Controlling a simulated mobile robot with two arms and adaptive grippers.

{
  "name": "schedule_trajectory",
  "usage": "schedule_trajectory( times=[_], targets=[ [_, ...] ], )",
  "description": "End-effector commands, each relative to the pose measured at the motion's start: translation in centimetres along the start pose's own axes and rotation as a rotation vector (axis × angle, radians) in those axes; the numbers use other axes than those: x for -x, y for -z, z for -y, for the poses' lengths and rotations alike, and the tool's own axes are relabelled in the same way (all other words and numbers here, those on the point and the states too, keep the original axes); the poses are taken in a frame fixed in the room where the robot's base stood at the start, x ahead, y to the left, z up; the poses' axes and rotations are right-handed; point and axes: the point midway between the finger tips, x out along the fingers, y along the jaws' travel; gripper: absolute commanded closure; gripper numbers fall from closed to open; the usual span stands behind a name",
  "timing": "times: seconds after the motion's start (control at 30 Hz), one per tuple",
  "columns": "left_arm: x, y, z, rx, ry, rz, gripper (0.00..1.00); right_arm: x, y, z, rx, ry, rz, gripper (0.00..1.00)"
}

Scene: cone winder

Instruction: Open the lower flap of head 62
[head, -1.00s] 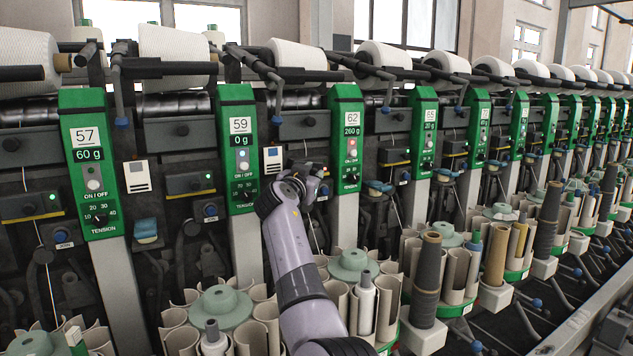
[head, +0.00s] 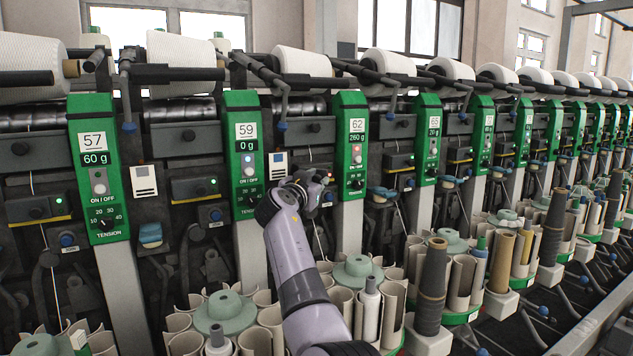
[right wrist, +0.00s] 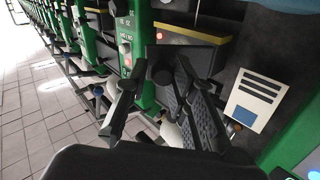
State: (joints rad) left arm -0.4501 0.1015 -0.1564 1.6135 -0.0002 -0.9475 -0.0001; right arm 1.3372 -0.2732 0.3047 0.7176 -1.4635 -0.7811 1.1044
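The green panel of head 62 (head: 351,160) stands right of centre in the head view, showing 260 g and a lit red light. My right gripper (head: 322,178) is just left of this panel, in front of the dark unit there, and covers much of it. In the right wrist view my right gripper (right wrist: 155,95) is open, with its fingers spread. A dark flat part with a round black knob (right wrist: 162,73) shows between and beyond the fingers. I cannot tell whether the fingers touch it, or whether it is the lower flap. My left gripper is not in view.
Panel 59 (head: 246,150) stands left of my right arm, with a white card (head: 278,165) beside it. Tube magazines (head: 358,272) stand below. Open tiled floor (right wrist: 50,110) shows at left in the wrist view.

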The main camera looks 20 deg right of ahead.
Motion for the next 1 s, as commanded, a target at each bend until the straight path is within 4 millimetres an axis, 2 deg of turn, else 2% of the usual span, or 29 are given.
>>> schedule_trajectory(
  times=[0.1, 0.37, 0.47, 0.8, 0.9, 1.0],
  targets=[
    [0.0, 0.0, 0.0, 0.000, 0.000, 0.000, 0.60, 0.1, 0.3, 0.3, -0.003, 0.008, -0.004, 0.60],
    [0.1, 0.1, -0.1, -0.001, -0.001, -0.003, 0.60, 0.1, 0.6, 0.3, -0.005, 0.009, -0.008, 0.60],
    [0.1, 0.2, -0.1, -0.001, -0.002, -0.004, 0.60, 0.1, 1.3, 0.3, -0.006, 0.008, -0.011, 0.60],
    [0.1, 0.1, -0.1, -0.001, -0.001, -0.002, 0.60, 0.2, 7.9, 1.1, -0.005, 0.003, -0.023, 0.60],
    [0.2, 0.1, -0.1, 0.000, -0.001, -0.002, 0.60, 0.2, 9.5, 1.3, -0.003, 0.001, -0.022, 0.60],
    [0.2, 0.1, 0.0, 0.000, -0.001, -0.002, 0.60, 0.2, 10.0, 1.5, -0.001, 0.000, -0.013, 0.60]
  ],
)
